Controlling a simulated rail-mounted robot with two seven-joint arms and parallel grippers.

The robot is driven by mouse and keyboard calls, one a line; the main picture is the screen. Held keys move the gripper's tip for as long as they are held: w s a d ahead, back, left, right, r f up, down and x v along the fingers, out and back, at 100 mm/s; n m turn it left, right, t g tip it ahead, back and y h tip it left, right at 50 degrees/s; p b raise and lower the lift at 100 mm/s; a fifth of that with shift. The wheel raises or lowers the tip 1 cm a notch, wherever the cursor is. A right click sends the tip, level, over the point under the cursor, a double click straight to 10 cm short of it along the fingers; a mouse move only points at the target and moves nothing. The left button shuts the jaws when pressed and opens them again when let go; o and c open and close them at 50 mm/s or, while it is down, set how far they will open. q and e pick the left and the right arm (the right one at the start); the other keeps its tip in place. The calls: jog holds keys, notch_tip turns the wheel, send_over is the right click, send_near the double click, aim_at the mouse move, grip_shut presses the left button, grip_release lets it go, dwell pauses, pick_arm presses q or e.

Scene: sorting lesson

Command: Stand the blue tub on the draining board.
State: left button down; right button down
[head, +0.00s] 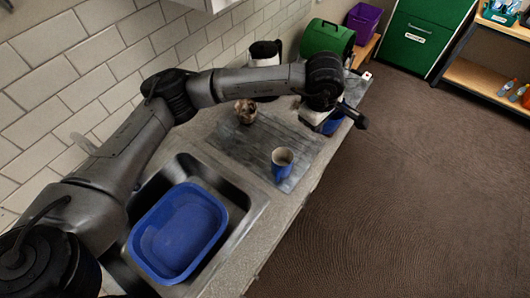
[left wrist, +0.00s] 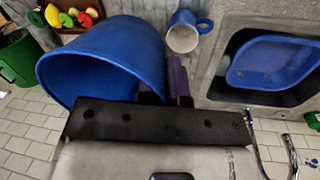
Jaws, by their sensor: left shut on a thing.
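The blue tub (head: 332,125) is mostly hidden behind my left gripper in the head view. It is large in the left wrist view (left wrist: 105,50), its open mouth facing lower left. My left gripper (head: 322,113) is shut on the tub's wall; its purple fingers (left wrist: 178,80) show at the tub's edge. The tub is beyond the far right end of the grey draining board (head: 240,150), near the counter's front edge. I cannot tell whether it touches the counter. A blue mug (head: 283,168) stands on the board's near right part. My right gripper is in neither view.
A brown patterned object (head: 245,112) is at the board's back. A blue basin (head: 180,232) sits in the sink (head: 236,192). A kettle (head: 265,54), green bin (head: 325,38) and purple box (head: 363,18) are beyond. The board's middle is clear.

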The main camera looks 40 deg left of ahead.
pick_arm(q)
jog(key=w+a+f+n+g+y+b, duration=0.1)
jog(key=w+f+n+b, duration=0.4)
jog(key=f+n+b, duration=0.2)
jog(key=w+a+f+n+y+b, duration=0.1)
jog(key=w+a+f+n+b, duration=0.1)
jog(key=w+f+n+b, duration=0.45)
jog(key=n+b, duration=0.3)
jog(key=b, duration=0.1)
send_over(283, 144)
jog(key=shift+m, duration=0.25)
jog(key=f, duration=0.9)
jog(key=shift+s+d, duration=0.15)
jog(key=shift+d, duration=0.25)
jog(key=shift+f, duration=1.95)
jog(key=shift+f+b, duration=0.15)
jog(key=shift+b, duration=0.15)
jog(key=c, duration=1.3)
grip_release()
jog(key=shift+o, duration=0.2)
